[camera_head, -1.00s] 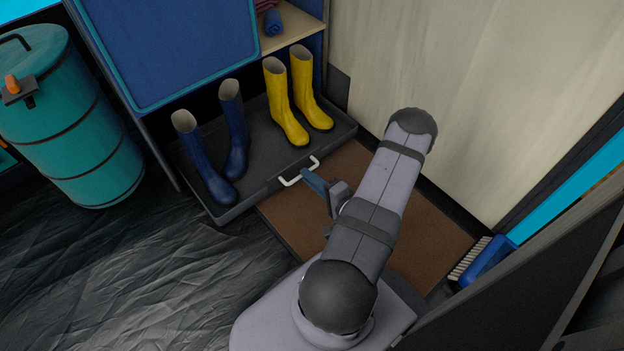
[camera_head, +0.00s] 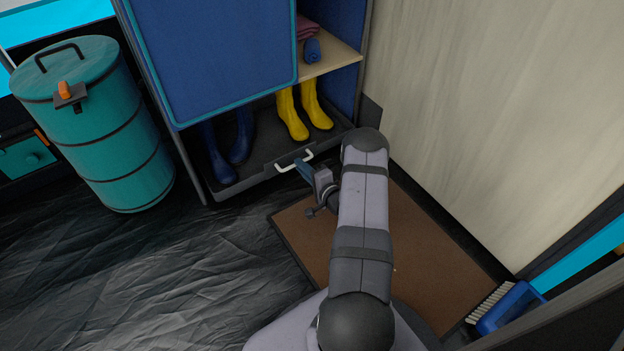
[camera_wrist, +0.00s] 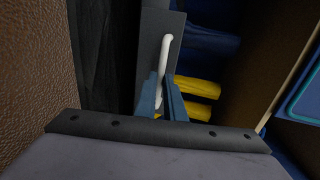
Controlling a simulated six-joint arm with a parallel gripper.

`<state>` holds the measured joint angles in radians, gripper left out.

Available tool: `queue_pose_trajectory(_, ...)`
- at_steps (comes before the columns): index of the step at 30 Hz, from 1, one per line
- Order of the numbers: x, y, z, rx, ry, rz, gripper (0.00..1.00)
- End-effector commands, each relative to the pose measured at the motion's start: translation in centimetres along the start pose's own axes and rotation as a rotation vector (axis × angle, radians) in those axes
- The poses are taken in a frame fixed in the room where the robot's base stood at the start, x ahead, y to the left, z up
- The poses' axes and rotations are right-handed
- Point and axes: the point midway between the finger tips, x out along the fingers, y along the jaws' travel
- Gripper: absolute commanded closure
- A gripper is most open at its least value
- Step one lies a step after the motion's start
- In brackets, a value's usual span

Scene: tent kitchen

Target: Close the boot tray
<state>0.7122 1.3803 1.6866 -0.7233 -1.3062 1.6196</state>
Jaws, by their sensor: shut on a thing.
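The boot tray (camera_head: 262,168) is a dark grey drawer at the base of the blue cabinet. It sits mostly inside, with its front edge still a little out in front. It holds blue boots (camera_head: 242,135) and yellow boots (camera_head: 291,115), whose upper parts are partly hidden by the cabinet. Its white handle (camera_head: 294,163) is on the front. My gripper (camera_head: 304,168) is shut on this handle. In the wrist view the white handle (camera_wrist: 166,55) runs between the blue fingers (camera_wrist: 162,103), and the yellow boots (camera_wrist: 200,87) lie beyond.
A teal barrel (camera_head: 100,130) stands left of the cabinet. A brown mat (camera_head: 400,235) lies in front, and a blue brush (camera_head: 508,303) lies at its right. A pale wall (camera_head: 470,110) borders the right side. The dark floor at left is clear.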

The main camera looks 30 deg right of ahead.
Motion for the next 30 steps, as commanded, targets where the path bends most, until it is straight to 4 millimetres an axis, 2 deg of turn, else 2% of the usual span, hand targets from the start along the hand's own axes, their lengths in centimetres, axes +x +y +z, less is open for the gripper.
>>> queue_pose_trajectory(3,2.2,-0.4,0.1,-0.004,-0.004,-0.004,1.0)
queue_pose_trajectory(12,5.6,-1.1,0.1,-0.003,-0.003,-0.002,1.0)
queue_pose_trajectory(18,6.5,-1.4,0.0,-0.003,-0.002,-0.002,1.0)
queue_pose_trajectory(30,6.8,-1.6,0.0,-0.004,0.0,-0.003,1.0)
